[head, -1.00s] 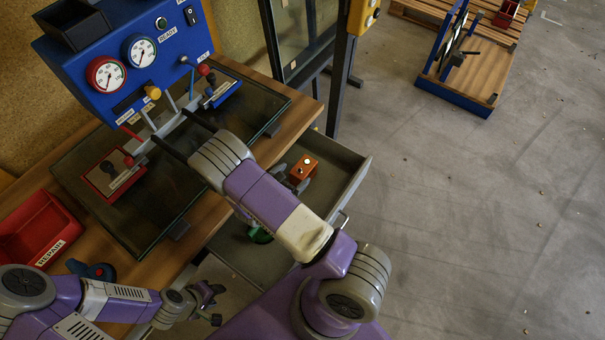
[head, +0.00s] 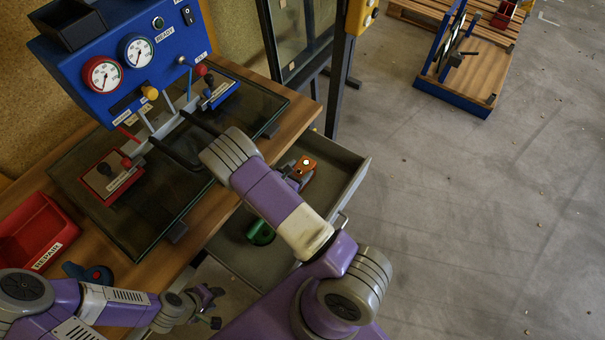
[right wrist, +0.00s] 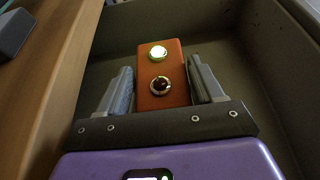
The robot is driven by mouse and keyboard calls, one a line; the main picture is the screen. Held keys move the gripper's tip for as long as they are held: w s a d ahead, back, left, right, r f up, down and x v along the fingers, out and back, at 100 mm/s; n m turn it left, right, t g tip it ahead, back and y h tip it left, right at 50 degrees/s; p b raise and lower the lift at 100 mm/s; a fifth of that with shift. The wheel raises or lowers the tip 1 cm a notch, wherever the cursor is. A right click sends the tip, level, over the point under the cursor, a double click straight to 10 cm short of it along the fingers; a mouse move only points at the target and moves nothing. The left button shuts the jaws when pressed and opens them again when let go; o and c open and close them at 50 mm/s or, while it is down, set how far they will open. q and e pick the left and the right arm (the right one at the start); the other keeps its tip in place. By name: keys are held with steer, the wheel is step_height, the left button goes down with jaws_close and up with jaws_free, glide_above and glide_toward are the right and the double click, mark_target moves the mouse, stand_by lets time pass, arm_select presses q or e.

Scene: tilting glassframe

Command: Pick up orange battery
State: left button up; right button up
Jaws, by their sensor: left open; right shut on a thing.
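The orange battery (head: 305,165) is in the open drawer (head: 354,181), near its far end; in the right wrist view the battery (right wrist: 163,88) shows a lit round button and a dark ringed one. My right gripper (right wrist: 163,88) is shut on it, one grey finger at each side. In the head view my right arm partly covers this gripper (head: 299,178). Whether the battery is clear of the drawer floor I cannot tell. My left gripper (head: 212,304) is open and empty, low beside the near end of the drawer.
A green object (head: 261,233) lies in the drawer's near part. Drawer walls surround the right gripper closely. Above stands the wooden bench (head: 296,125) with a glass plate, a blue gauge panel (head: 121,60) and a red REPAIR bin (head: 38,232).

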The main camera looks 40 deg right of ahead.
jaws_close()
